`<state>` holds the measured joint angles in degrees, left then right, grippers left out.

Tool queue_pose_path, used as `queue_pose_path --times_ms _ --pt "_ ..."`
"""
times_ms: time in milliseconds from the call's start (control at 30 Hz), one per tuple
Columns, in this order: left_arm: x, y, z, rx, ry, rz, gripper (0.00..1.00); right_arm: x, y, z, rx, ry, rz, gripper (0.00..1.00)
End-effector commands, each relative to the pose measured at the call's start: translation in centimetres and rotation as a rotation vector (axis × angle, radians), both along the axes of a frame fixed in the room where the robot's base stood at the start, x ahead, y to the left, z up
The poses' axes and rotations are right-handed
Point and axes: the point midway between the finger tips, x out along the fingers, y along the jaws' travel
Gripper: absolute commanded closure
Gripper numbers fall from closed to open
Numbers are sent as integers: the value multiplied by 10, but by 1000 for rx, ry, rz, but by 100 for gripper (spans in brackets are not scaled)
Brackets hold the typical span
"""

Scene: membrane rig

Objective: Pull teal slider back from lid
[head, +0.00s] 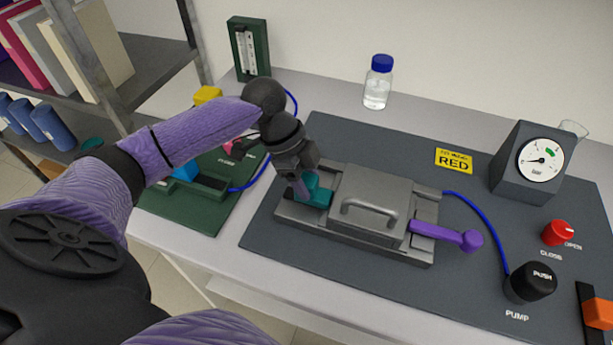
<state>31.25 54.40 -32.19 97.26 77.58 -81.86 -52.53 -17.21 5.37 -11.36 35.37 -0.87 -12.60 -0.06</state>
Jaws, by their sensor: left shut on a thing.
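The teal slider (318,194) sits at the left end of the grey rig, beside the lid. The grey lid (375,200) with its bar handle lies flat and closed on the rig body (385,247). My left gripper (303,187) points down at the left end of the rig and is shut on the teal slider. The gripper hides part of the slider. A purple lever (447,234) sticks out from the right end of the rig. My right gripper is not in view.
A blue tube runs from the rig to the black pump knob (530,283). A bottle (378,82) stands behind. A green panel (190,210) lies left, under my arm.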

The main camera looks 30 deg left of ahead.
Motion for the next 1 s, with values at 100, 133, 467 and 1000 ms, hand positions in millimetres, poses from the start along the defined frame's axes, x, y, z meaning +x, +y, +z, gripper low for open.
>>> queue_pose_path --times_ms 100,133,467,1000 --pt "0 0 0 0 0 0 100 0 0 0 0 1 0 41" --pt "0 0 0 0 0 0 100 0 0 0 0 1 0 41" --pt "-7 28 1 -1 3 1 100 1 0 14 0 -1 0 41" --pt "-6 27 0 0 0 1 12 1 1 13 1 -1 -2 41"
